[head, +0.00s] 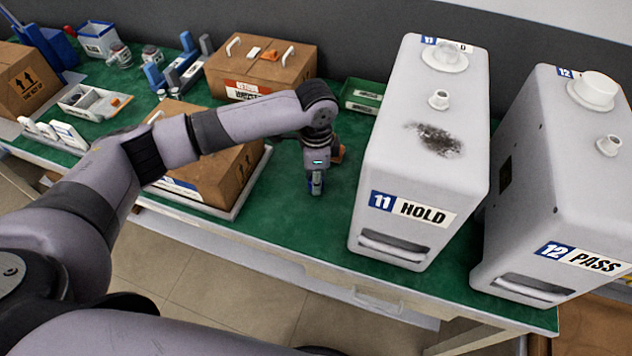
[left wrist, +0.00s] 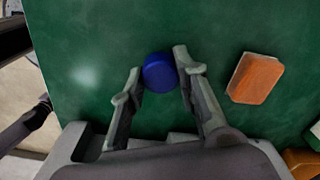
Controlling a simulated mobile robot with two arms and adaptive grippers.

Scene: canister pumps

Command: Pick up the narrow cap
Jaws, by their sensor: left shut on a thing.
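A round blue cap (left wrist: 160,72), the narrow cap as far as I can tell, is between the two fingertips of my left gripper (left wrist: 157,66) in the left wrist view. The fingers are shut on its sides. In the head view my left gripper (head: 316,188) points down over the green table, left of the canister marked 11 HOLD. The cap is mostly hidden by the gripper there. Whether the cap still touches the table is hard to tell. My right gripper is not in view.
An orange block (left wrist: 255,78) lies right of the gripper in the left wrist view. White canisters marked 11 HOLD (head: 400,165) and 12 PASS (head: 560,190) stand to the right. A cardboard box (head: 225,170) on a tray is left; a green bin (head: 362,95) is behind.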

